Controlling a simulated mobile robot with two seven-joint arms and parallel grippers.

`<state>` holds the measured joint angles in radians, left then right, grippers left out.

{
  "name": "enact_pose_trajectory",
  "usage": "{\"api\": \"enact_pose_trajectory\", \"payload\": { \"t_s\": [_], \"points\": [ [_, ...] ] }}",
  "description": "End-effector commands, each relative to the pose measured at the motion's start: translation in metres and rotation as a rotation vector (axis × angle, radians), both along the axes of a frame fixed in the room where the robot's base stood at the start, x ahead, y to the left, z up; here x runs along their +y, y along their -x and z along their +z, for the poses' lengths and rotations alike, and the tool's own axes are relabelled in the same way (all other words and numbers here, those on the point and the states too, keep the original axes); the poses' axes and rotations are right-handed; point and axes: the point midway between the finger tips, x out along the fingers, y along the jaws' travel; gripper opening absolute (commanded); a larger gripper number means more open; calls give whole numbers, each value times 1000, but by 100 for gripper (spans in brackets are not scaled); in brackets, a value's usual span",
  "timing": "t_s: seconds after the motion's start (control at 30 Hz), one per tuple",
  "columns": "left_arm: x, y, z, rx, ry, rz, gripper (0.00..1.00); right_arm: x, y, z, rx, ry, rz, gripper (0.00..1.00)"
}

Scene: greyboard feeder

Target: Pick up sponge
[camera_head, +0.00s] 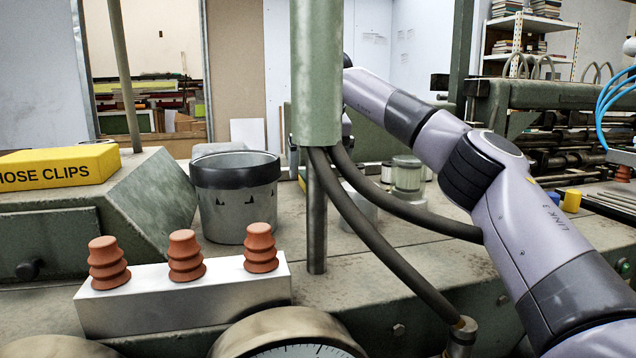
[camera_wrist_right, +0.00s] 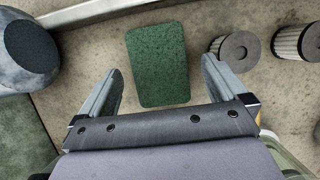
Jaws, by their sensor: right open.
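A dark green, rounded rectangular sponge (camera_wrist_right: 157,66) lies flat on the worn grey-brown surface in the right wrist view. My right gripper (camera_wrist_right: 160,78) is open above it, one finger on each side of the sponge, with gaps between the fingers and the sponge. In the head view my right arm reaches in from the right toward the back, and its gripper is hidden behind the green post. The sponge does not show in the head view. My left gripper is not in view.
In the head view, a green post (camera_head: 316,80) with hoses, a metal bucket (camera_head: 236,205), a yellow hose clips box (camera_head: 60,166) and red bellows cups (camera_head: 186,256) crowd the front.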

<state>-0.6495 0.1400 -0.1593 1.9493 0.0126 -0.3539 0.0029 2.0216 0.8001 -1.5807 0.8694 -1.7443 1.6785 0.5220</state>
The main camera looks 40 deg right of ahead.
Motion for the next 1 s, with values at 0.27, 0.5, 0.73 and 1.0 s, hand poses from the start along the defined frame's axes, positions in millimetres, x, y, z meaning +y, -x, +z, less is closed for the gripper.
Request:
{"api": "enact_pose_trajectory", "payload": {
  "t_s": [0.27,0.5,0.73,1.0],
  "points": [
    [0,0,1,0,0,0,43,-2,-4,-11,-1,0,0,99],
    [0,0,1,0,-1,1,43,-2,-4,-11,-1,0,0,99],
    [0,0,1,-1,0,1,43,-2,-4,-14,-2,-1,0,99],
    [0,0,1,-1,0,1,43,-2,-4,-15,-3,-1,0,99]
  ]
}}
